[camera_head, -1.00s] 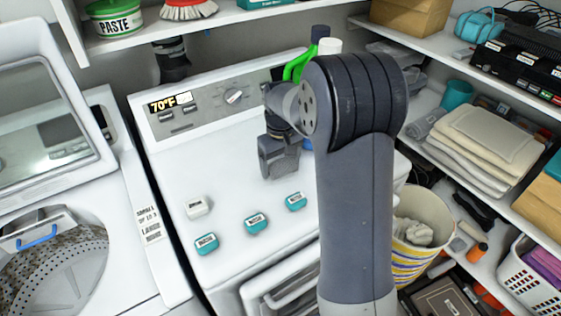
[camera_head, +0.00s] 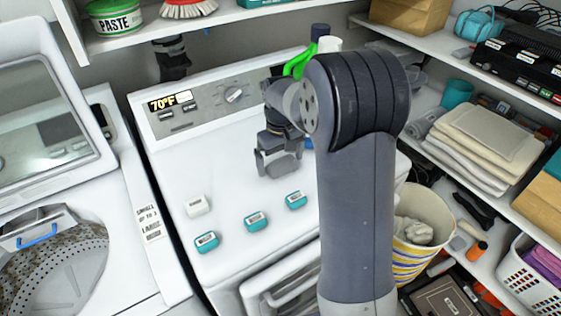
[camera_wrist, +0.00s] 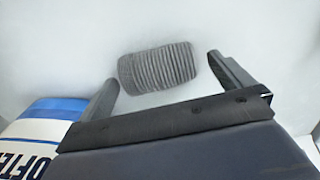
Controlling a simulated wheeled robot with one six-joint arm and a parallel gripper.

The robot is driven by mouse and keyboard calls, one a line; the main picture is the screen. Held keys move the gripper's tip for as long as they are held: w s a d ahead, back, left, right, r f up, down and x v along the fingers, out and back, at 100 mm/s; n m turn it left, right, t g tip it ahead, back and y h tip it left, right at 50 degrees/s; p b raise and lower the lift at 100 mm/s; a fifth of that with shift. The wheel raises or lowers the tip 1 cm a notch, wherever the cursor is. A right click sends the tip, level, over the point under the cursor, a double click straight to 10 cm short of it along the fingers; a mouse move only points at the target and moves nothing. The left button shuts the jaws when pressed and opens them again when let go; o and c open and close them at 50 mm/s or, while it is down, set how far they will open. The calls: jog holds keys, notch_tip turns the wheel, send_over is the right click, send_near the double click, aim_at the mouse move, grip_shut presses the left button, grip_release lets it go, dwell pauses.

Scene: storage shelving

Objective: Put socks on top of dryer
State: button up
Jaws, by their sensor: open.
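The grey ribbed socks (camera_wrist: 158,66) show in the wrist view as a small rolled bundle against the white dryer top, just beyond and between my finger tips. In the head view a grey shape that looks like the socks (camera_head: 284,165) is by my fingers, over the dryer top (camera_head: 240,180). My gripper (camera_head: 279,158) is low over the dryer's middle. My gripper (camera_wrist: 163,78) is open, with a gap between each finger and the socks. I cannot tell for sure whether the socks rest fully on the surface.
A blue and white softener bottle (camera_wrist: 42,125) stands close to my gripper. Several small teal and white boxes, one of them teal (camera_head: 255,221), sit toward the dryer's front. The open washer (camera_head: 60,240) is at left, and shelves with folded towels (camera_head: 485,140) are at right.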

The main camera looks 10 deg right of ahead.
aim_at(280, 161)
notch_tip(280, 161, up, 11)
dwell(0.3)
